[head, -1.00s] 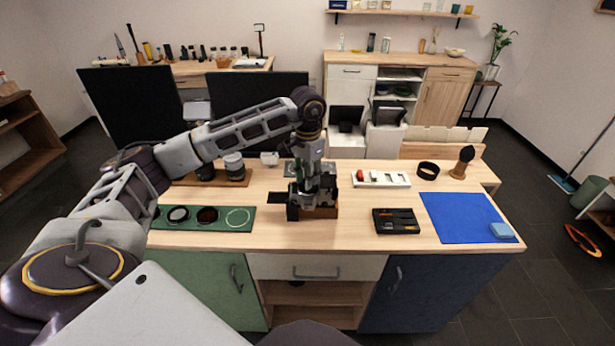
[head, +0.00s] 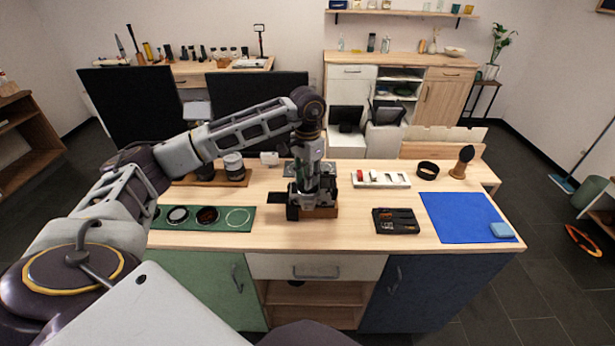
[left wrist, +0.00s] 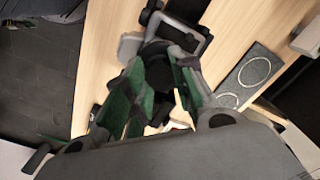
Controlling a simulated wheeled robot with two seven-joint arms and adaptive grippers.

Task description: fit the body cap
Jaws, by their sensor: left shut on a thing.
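My right gripper is out of view.
A green lens mat (head: 240,217) lies left, a wooden tray with lenses (head: 234,170) behind it.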

